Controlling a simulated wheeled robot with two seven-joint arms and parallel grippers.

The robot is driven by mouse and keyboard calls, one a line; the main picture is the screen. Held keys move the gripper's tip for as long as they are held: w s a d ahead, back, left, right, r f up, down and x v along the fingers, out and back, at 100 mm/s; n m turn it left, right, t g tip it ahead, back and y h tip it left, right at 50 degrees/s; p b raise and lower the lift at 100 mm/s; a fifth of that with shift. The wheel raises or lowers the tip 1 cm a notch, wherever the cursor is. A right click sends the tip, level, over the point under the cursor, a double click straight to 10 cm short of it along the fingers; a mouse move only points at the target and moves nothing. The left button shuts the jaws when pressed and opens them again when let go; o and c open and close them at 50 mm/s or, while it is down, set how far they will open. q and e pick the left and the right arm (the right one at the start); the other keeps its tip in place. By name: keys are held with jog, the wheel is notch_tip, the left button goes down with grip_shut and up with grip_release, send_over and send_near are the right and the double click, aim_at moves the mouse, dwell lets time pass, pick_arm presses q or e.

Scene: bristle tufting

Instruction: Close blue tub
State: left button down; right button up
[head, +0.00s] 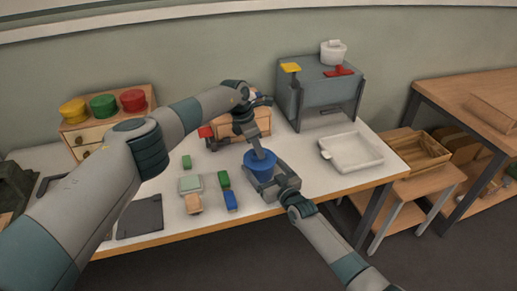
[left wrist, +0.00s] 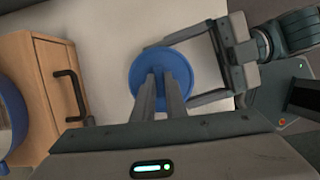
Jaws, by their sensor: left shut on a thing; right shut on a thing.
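The blue tub (head: 261,177) stands on the white table, near its front edge. A round blue lid (left wrist: 180,60) is at the top of the tub, and I cannot tell whether it sits fully down. My left gripper (head: 262,155) points down from above, its fingers close together at the middle of the lid; they also show in the left wrist view (left wrist: 162,80). They hide what they grip there. My right gripper (head: 266,183) comes from the front right, with its fingers on either side of the tub, shut on it.
A white tray (head: 352,167) is to the right. A wooden drawer unit (left wrist: 35,90) and a grey stand (head: 315,95) are behind. A dark pad (head: 140,217) lies at the left.

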pick_arm(q)
jog(key=shift+f, duration=0.15)
jog(key=c, duration=1.7)
grip_release()
